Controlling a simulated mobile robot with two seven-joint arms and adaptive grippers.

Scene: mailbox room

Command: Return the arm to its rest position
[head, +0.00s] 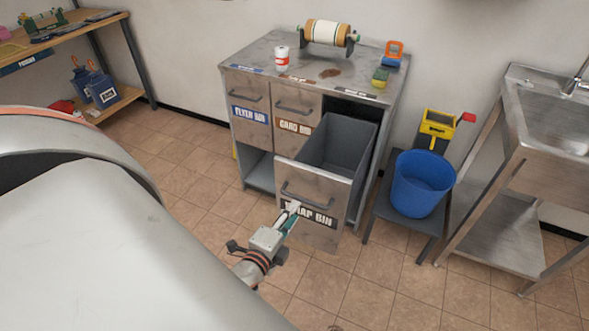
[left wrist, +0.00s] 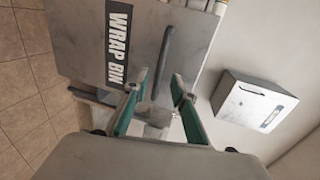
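The wrap bin drawer (head: 322,198) is pulled out of the grey cabinet, showing its dark, hollow inside. Its front has a bar handle (head: 314,199) and a label, partly hidden by my gripper. My left gripper (head: 291,212) is in front of the drawer, close to the handle. In the left wrist view, the green fingers of my left gripper (left wrist: 161,80) are apart, with the dark handle (left wrist: 164,62) appearing between them. I cannot tell whether they touch it. My right gripper is not in view.
A blue bucket (head: 421,185) stands on a low stand right of the cabinet, near a metal sink (head: 560,115). The cabinet top (head: 262,50) holds a can (head: 282,60) and a roll (head: 326,33). A wooden shelf stands at the far left. Tiled floor lies clear in front.

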